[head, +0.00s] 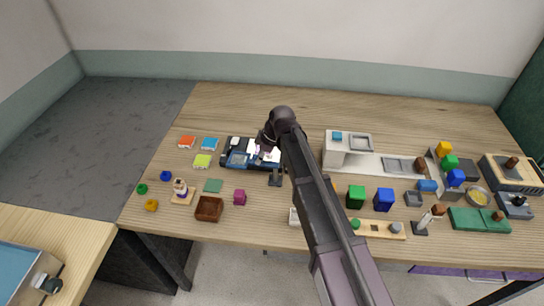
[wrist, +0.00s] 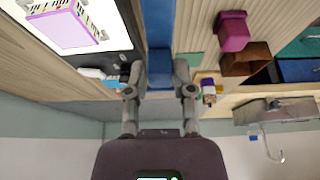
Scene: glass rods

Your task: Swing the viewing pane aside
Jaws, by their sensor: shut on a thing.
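A dark device (head: 232,163) with blue and pale parts stands left of centre on the table in the head view. My gripper (wrist: 160,82) reaches down over it, and my arm hides part of it and the fingertips in the head view. In the wrist view my gripper is shut on a blue strip (wrist: 160,30), which runs up between the two fingers and looks like the viewing pane seen on edge. How far the pane is turned cannot be told. A white panel with a purple patch (wrist: 70,27) lies at upper left in the wrist view.
A brown box (head: 209,208), a magenta cube (head: 240,197) and a green square (head: 213,185) lie in front of the device. Coloured pads (head: 202,161) lie to its left. A white bench unit (head: 338,158) stands to the right. Bare wood lies behind.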

